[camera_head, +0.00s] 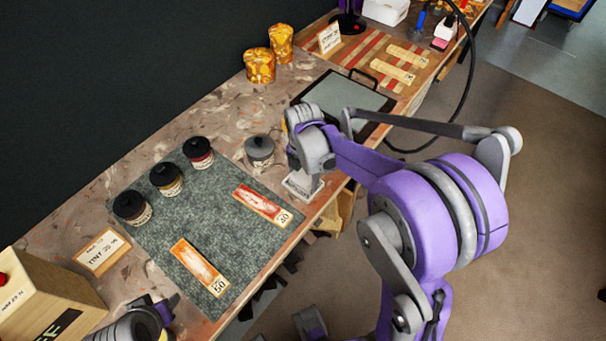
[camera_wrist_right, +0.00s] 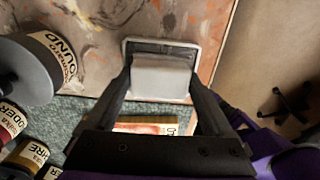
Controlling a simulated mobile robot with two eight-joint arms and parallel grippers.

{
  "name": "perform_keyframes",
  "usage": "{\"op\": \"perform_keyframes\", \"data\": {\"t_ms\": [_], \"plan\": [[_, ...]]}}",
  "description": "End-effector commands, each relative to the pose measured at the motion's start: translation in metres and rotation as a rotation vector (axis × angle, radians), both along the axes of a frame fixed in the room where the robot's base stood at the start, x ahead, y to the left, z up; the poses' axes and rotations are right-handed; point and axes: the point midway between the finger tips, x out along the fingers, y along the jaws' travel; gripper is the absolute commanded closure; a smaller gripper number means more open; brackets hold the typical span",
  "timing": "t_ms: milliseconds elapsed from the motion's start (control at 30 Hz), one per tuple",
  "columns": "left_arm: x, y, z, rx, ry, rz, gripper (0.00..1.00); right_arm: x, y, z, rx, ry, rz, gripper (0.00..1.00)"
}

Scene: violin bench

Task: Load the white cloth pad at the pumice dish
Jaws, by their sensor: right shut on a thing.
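My right gripper (camera_head: 304,174) points down over the small white-rimmed dish (camera_head: 291,190) at the front edge of the bench. In the right wrist view its two dark fingers (camera_wrist_right: 160,85) are shut on the white cloth pad (camera_wrist_right: 160,78). The pad is held over the square dish (camera_wrist_right: 190,50), whose grey contents show along the far side. I cannot tell whether the pad touches the contents. In the head view the gripper mostly hides the pad. Part of my left arm shows at the bottom left, but its jaws are not clear.
A grey-lidded jar (camera_head: 260,151) stands just left of the dish. Several dark-lidded jars (camera_head: 198,152) and two colour strips (camera_head: 199,266) are on the grey-green mat (camera_head: 200,217). A black-framed tray (camera_head: 345,98) lies behind the gripper. The bench edge is close on the right.

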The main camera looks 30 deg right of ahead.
Motion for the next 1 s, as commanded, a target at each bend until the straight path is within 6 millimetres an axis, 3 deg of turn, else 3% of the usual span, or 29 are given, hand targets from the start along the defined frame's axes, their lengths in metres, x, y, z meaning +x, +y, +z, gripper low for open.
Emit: {"op": "perform_keyframes", "data": {"t_ms": [1000], "plan": [[-0.0011,0.0000,-0.0064,0.000,0.002,0.000,0.50,0.0000,0.0000,-0.0075,0.000,0.000,0.000,0.58]]}}
